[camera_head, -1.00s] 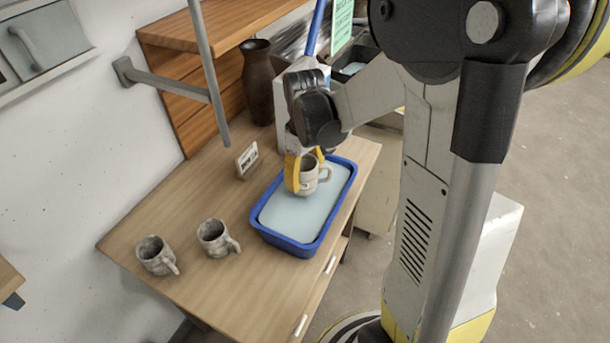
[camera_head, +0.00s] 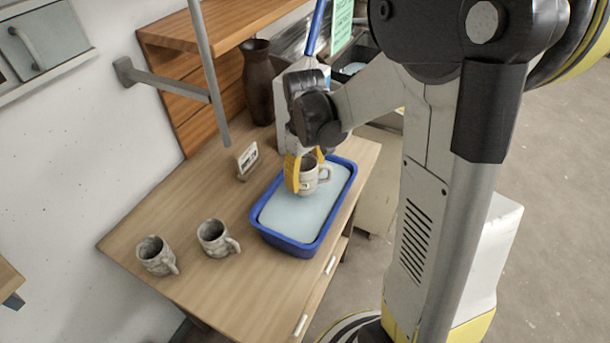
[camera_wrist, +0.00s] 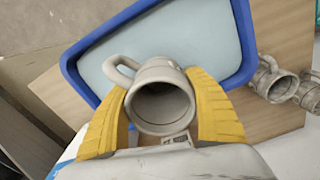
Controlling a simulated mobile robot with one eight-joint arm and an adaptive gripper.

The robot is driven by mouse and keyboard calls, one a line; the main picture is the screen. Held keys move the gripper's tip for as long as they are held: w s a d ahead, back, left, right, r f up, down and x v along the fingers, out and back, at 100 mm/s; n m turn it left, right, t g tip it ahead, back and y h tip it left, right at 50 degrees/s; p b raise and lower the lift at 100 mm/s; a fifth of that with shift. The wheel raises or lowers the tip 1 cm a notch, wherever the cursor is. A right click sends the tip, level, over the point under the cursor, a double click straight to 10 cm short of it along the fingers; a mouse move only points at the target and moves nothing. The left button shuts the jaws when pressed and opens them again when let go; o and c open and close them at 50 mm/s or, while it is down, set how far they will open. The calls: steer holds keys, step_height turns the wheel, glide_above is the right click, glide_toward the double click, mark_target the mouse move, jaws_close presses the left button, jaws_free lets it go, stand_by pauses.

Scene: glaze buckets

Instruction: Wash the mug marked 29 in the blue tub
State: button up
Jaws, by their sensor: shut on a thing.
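A grey-white mug (camera_head: 310,176) is held between the yellow fingers of my gripper (camera_head: 305,172), over the blue tub (camera_head: 300,249) with pale liquid in it. In the wrist view the mug (camera_wrist: 160,97) is upright with its opening toward the camera and its handle to the upper left. My gripper (camera_wrist: 162,115) is shut on its sides. The tub's blue rim (camera_wrist: 240,30) runs around it there. I cannot tell whether the mug's base touches the liquid. No number is readable on the mug.
Two similar mugs, one (camera_head: 155,255) at the left and one (camera_head: 216,238) beside it, stand on the wooden table (camera_head: 190,290). A dark vase (camera_head: 257,82) stands at the back.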

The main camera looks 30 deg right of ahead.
steer(key=shift+r, duration=0.1)
stand_by(0.5)
step_height(320, 180, up, 5)
steer(key=p, duration=0.3)
steer(key=shift+f, duration=0.3)
